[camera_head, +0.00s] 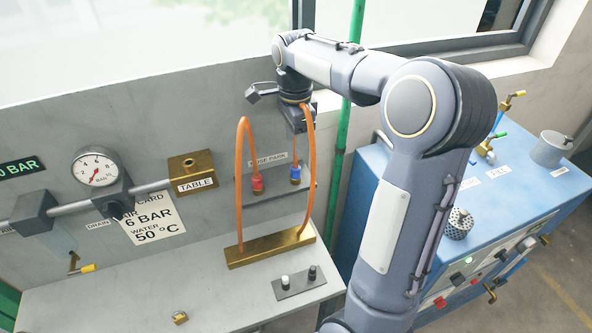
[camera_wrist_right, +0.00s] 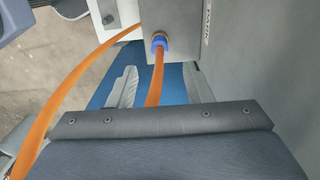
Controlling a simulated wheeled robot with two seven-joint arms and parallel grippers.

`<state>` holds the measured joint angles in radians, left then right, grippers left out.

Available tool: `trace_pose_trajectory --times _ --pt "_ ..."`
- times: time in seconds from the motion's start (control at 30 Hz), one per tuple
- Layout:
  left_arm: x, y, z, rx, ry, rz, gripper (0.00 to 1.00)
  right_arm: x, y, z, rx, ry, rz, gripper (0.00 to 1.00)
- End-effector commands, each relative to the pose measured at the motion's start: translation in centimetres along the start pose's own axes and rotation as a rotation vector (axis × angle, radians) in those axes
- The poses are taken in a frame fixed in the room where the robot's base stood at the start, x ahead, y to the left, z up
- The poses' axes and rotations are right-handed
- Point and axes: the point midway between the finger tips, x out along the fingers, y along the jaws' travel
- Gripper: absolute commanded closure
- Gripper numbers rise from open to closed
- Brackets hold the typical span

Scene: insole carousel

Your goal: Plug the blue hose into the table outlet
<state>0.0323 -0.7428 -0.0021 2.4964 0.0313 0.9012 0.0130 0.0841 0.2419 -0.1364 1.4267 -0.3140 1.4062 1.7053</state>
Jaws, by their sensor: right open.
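The blue hose end shows as a blue collar (camera_head: 295,173) on an orange hose, at the right of the hose park panel. It also shows in the right wrist view as a blue connector (camera_wrist_right: 160,40) at a grey block. My right gripper (camera_head: 300,128) is above that blue end in the head view. In the right wrist view its fingers (camera_wrist_right: 158,86) are apart, with the orange hose (camera_wrist_right: 154,88) running between them; contact cannot be told. The table outlet is a brass block (camera_head: 192,162) labelled TABLE on the wall, left of the hose park. My left gripper is not in view.
A red-collared hose end (camera_head: 257,184) sits left of the blue one. Orange hoses arch up from a brass bar (camera_head: 270,248) on the grey bench (camera_head: 130,295). A gauge (camera_head: 95,167) and pipe are at left. A blue cabinet (camera_head: 530,200) and green pole (camera_head: 343,140) stand at right.

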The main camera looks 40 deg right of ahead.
Motion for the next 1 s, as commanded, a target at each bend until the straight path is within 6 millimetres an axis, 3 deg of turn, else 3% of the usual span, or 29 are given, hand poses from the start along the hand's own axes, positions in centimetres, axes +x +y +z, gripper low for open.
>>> trace_pose_trajectory --times 0.47,0.7,1.0 --pt "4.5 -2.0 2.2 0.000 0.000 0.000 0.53 5.7 0.1 0.0 -0.001 -0.001 0.001 0.55" --pt "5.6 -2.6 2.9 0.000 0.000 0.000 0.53 8.4 0.0 0.0 -0.002 0.000 0.001 0.55" --pt "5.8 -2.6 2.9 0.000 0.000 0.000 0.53 8.9 0.0 0.0 -0.001 -0.001 0.000 0.55"
